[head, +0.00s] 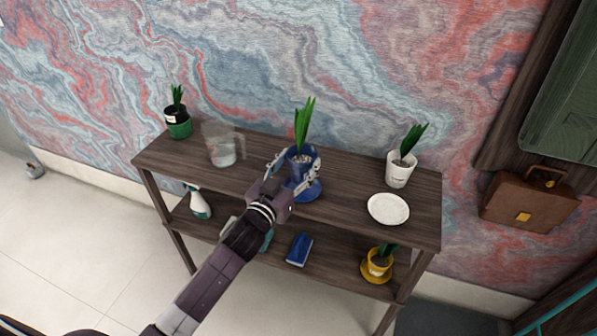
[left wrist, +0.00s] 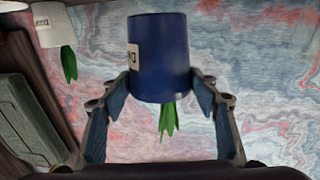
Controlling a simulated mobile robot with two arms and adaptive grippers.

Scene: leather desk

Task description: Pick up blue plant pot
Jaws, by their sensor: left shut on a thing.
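The blue plant pot (head: 302,160) with a tall green plant is at the middle of the shelf unit's top. My left gripper (head: 293,162) is shut on it, one finger on each side. In the left wrist view the blue pot (left wrist: 160,58) sits between the two fingers (left wrist: 160,88), with its label on the left side and its leaves hanging below in the picture. A blue saucer (head: 308,191) lies on the top board just below the pot in the head view; I cannot tell if they touch. My right gripper is not in view.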

